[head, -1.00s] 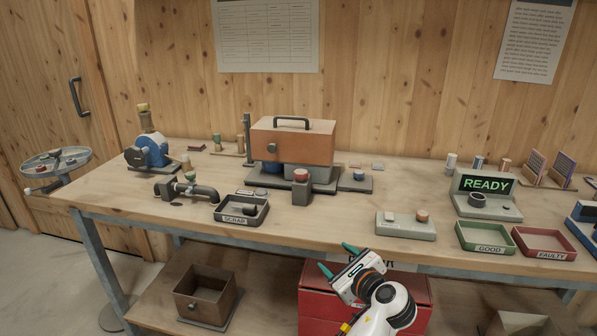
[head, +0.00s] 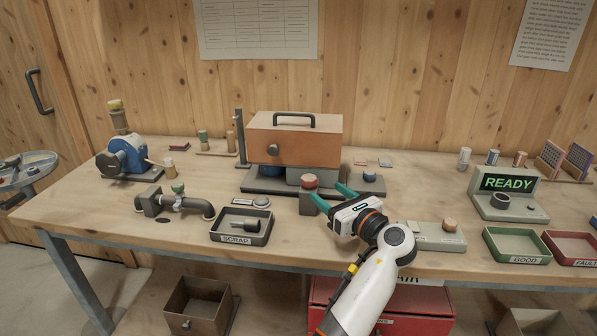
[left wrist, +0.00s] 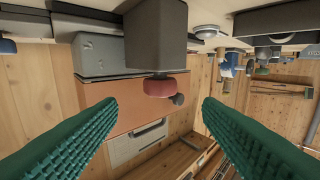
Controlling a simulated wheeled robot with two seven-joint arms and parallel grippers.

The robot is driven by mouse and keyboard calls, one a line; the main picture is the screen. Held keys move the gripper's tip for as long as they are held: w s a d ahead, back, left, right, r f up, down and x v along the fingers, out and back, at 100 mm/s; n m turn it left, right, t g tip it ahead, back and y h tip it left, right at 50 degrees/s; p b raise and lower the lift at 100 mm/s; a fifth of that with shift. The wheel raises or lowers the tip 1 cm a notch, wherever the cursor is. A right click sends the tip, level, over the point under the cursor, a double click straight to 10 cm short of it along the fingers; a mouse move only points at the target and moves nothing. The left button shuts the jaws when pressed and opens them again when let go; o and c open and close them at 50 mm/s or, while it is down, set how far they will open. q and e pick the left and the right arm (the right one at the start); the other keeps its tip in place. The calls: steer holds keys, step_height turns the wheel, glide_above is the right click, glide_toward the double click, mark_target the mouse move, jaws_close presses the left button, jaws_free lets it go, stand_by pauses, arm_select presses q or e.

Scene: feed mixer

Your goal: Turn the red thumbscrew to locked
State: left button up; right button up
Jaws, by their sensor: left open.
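The red thumbscrew (head: 309,181) appears as a round red knob on top of a grey block (head: 308,204), in front of the orange-brown machine. It also shows in the left wrist view (left wrist: 166,87), where the picture is upside down. My left gripper (head: 327,194) is open and empty, its green fingers pointing at the block from the front right. In the left wrist view the knob lies between the two fingers (left wrist: 160,103), beyond their tips and apart from them. I cannot read any lock mark on it.
The orange-brown machine (head: 295,140) stands behind the block. The scrap tray (head: 240,238) is to the left. A grey unit with an orange knob (head: 438,238) is close to my left gripper on the right.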

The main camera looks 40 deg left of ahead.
mark_target(305, 175)
arm_select(q)
steer(key=x, duration=0.9)
steer(key=shift+s, duration=0.1)
steer(key=shift+w+a, duration=0.25)
steer(key=shift+a, duration=0.4)
arm_select(e)
steer(key=shift+s+d+r, duration=0.2)
steer(key=shift+s+d, duration=0.15)
steer(key=shift+d, duration=0.2)
arm_select(q)
steer(key=shift+c, duration=0.3)
steer(key=c, duration=0.9)
steer(key=shift+p, duration=0.35)
arm_select(e)
steer(key=shift+d+r, duration=0.15)
steer(key=shift+d, duration=0.25)
